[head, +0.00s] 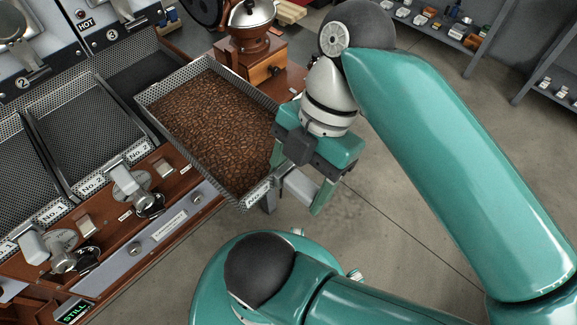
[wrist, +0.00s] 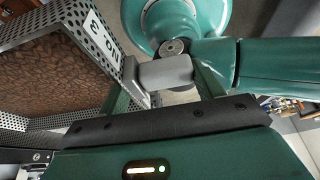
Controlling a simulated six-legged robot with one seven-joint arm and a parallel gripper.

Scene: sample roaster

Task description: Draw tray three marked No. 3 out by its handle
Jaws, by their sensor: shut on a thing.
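Tray three (head: 157,99) is a perforated metal tray full of brown roasted beans. It stands well out past the wooden front edge of the roaster, with an empty bay behind it. Its white plate marked No. 3 shows upside down in the wrist view (wrist: 104,47). The grey handle (wrist: 165,72) sticks out from the tray's front. My gripper (head: 301,184) is shut on this handle, one finger on each side of it. The gripper body hides part of the tray's front corner in the head view.
Trays No. 1 (head: 22,207) and No. 2 (head: 95,180) sit in their bays on the left. A grinder (head: 250,45) with a wooden base stands close behind tray three. Shelves with small items (head: 440,30) are at the back right. The floor (head: 400,205) is clear.

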